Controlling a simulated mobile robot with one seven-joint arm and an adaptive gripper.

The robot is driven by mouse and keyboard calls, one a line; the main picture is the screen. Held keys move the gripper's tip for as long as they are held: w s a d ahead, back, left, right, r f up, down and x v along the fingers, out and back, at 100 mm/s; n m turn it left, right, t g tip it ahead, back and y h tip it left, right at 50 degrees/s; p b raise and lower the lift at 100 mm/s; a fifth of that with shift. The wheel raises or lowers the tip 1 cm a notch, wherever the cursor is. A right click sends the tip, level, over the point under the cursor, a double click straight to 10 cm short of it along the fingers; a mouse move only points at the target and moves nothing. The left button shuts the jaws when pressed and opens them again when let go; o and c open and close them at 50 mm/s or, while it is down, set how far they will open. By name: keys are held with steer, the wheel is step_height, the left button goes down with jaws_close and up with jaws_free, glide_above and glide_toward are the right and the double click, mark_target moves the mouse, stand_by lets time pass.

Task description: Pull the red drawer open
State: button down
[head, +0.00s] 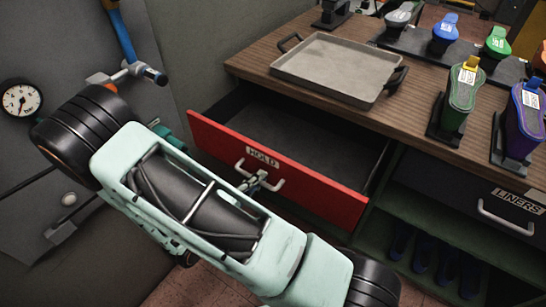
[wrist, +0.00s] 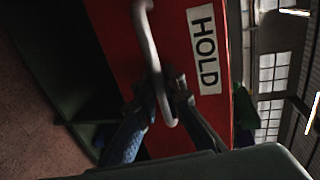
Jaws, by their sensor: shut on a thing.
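The red drawer (head: 300,184) with a HOLD label stands well open below the wooden bench top in the head view, and its dark inside shows no objects. Its silver bar handle (head: 240,172) is on the front face. My gripper (head: 256,181) is at the handle's middle. In the wrist view the red front (wrist: 180,60) fills the middle, and my gripper (wrist: 163,95) is shut around the handle (wrist: 147,40).
A grey tray (head: 335,68) with black handles lies on the bench top (head: 415,115). Several coloured shoe-shaped forms stand at the right. A dark LINERS drawer (head: 475,205) is right of the red one, above a shelf with dark items. A gauge (head: 20,100) is on the left wall.

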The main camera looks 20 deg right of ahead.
steer(key=shift+f+v, duration=0.2)
steer(key=shift+v, duration=0.8)
steer(key=shift+f+v, duration=0.2)
steer(key=shift+v, duration=0.75)
steer(key=shift+a, duration=0.1)
steer(key=c, duration=2)
jaws_free()
steer(key=v, duration=1.2)
